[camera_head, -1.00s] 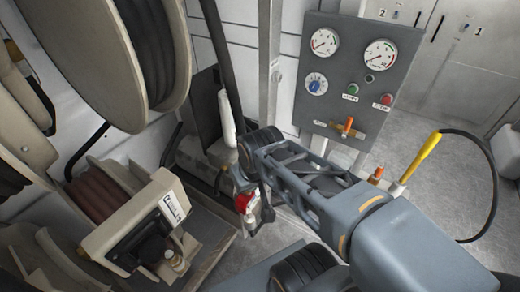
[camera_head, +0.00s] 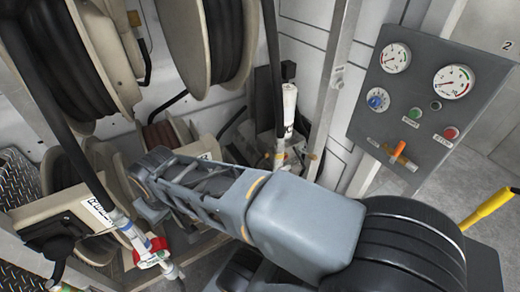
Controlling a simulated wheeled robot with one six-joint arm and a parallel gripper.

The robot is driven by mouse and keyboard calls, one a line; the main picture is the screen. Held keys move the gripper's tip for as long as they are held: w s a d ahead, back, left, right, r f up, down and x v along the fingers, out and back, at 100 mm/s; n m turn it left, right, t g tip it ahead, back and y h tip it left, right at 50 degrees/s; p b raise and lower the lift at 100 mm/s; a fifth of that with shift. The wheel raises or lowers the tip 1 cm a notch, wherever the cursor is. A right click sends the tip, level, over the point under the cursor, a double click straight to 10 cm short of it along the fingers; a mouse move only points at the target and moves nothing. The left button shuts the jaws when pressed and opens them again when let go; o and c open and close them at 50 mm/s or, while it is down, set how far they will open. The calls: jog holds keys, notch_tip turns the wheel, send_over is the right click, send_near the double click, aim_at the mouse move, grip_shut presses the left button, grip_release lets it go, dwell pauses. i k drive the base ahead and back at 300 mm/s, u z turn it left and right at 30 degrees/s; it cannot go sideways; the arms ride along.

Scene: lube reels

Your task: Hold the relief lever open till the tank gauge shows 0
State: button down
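The grey control panel (camera_head: 420,110) stands at the right with two white dial gauges on its upper part, a left gauge (camera_head: 396,58) and a right gauge (camera_head: 453,82). Their needles are too small to read surely, and I cannot tell which is the tank gauge. An orange-handled lever (camera_head: 397,152) sticks out low on the panel; its label is unreadable. It may be the relief lever. Nothing touches it. My gripper (camera_head: 152,212) is at the far end of my arm on the left, well away from the panel. Its fingers are mostly hidden, and their opening does not show.
A blue dial (camera_head: 377,99), a green button (camera_head: 416,114) and a red button (camera_head: 450,133) are on the panel. Hose reels (camera_head: 205,40) fill the left. A red-and-white hose nozzle (camera_head: 150,252) hangs near my arm's end. A yellow handle (camera_head: 487,210) is at right.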

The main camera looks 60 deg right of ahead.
aim_at(312, 157)
jog(key=u, duration=1.15)
jog(key=k, duration=0.85)
jog(key=z, duration=1.4)
